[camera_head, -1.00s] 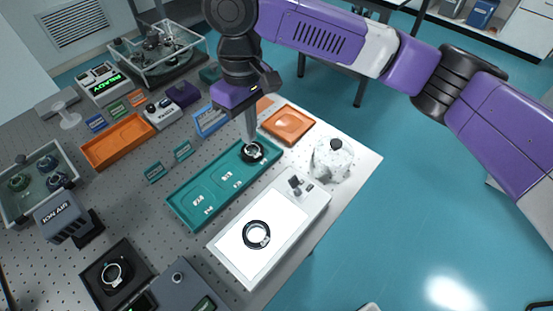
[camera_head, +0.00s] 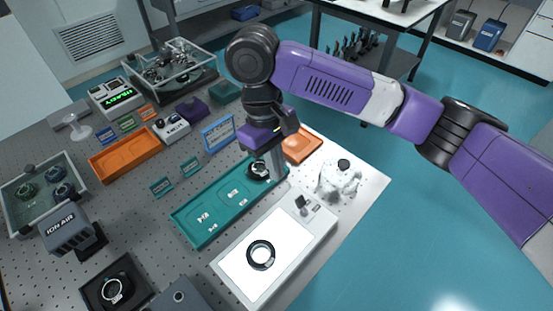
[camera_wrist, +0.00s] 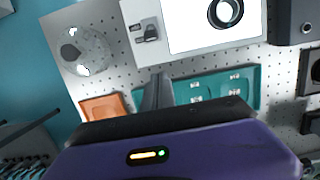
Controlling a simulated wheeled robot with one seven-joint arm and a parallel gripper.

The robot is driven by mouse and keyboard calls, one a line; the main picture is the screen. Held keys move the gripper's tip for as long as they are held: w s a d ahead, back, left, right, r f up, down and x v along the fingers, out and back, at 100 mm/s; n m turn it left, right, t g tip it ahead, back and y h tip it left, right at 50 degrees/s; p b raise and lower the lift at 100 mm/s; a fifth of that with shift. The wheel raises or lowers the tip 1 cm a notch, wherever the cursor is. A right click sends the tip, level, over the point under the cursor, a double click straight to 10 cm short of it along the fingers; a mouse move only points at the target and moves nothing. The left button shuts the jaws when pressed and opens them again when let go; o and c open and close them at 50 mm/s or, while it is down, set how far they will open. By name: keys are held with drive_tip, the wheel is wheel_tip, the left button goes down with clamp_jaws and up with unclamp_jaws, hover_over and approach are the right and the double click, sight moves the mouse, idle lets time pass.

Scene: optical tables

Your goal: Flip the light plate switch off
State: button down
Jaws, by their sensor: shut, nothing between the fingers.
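The light plate (camera_head: 240,264) is a white box with a brightly lit top, and a black ring (camera_head: 261,255) lies on it. Its switch (camera_head: 302,202) is a small dark lever at the far right end of the box. In the wrist view the switch (camera_wrist: 150,33) shows beside the lit panel (camera_wrist: 190,35). My gripper (camera_head: 279,178) is shut and empty, pointing down over the far end of the teal tray, a little beyond the switch and apart from it. In the wrist view my gripper's fingers (camera_wrist: 157,76) are together, pointing toward the switch.
The teal tray (camera_head: 205,222) with a dark ring part (camera_head: 258,168) lies beside the light plate. An orange tray (camera_head: 301,147) is behind my gripper. Floor is open beyond the table edge.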

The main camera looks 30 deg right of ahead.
sight(300, 202)
drive_tip(key=f, duration=0.3)
drive_tip(key=s+f, duration=0.1)
drive_tip(key=f, duration=0.1)
drive_tip(key=shift+d+f, duration=0.15)
drive_tip(key=shift+f, duration=0.05)
drive_tip(key=shift+s+d+r+p, duration=0.15)
drive_tip(key=shift+s+r, duration=0.2)
drive_tip(key=shift+s, duration=0.2)
drive_tip(key=shift+s+d+r+p, duration=0.1)
drive_tip(key=shift+s+d+r, duration=0.15)
drive_tip(key=shift+s, duration=0.3)
drive_tip(key=shift+s+d+r+p, duration=0.1)
drive_tip(key=shift+s+r, duration=0.3)
drive_tip(key=shift+s, duration=0.15)
